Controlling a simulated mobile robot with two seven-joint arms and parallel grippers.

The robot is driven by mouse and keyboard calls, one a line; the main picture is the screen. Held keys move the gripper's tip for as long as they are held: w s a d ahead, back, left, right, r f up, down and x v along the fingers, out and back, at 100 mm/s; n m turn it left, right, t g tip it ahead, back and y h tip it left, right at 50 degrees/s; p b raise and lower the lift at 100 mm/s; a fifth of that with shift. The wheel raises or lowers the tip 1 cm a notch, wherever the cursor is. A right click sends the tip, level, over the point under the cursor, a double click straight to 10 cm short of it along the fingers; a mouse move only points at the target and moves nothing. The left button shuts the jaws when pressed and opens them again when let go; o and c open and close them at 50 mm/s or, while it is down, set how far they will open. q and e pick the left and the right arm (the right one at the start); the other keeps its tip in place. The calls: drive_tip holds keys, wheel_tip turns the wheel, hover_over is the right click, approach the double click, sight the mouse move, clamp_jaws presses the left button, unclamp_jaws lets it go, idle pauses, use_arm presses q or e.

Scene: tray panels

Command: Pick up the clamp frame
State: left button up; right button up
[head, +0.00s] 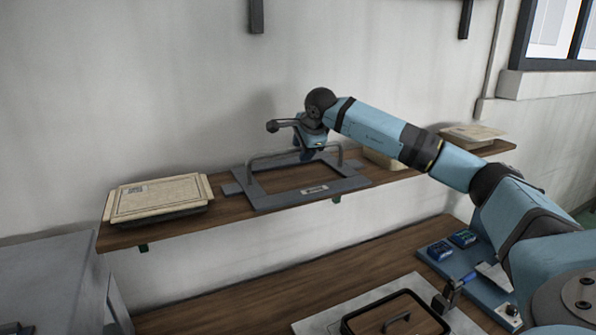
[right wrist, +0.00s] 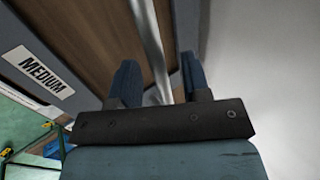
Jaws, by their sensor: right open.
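The clamp frame (head: 268,202) is a flat grey rectangular frame with a raised bar handle. It lies on the wooden wall shelf. In the right wrist view its grey border shows a "MEDIUM" label (right wrist: 38,72), and its pale handle bar (right wrist: 151,38) runs between my fingers. In the wrist view the two blue fingers of my right gripper (right wrist: 157,82) are apart, one on each side of the bar. Whether either finger touches it, I cannot tell. My left gripper is out of view.
A stack of beige panels (head: 160,196) is on the shelf (head: 225,209) at left; another beige panel (head: 472,133) is at the right end. A lower bench (head: 300,289) holds a brown panel with a handle (head: 385,318) and blue parts (head: 439,250). The wall is close behind.

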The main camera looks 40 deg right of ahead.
drive_tip(key=shift+w+d+f, duration=0.1)
drive_tip(key=shift+w+f, duration=0.2)
drive_tip(key=shift+f, duration=0.1)
clamp_jaws()
drive_tip(key=shift+r, duration=0.2)
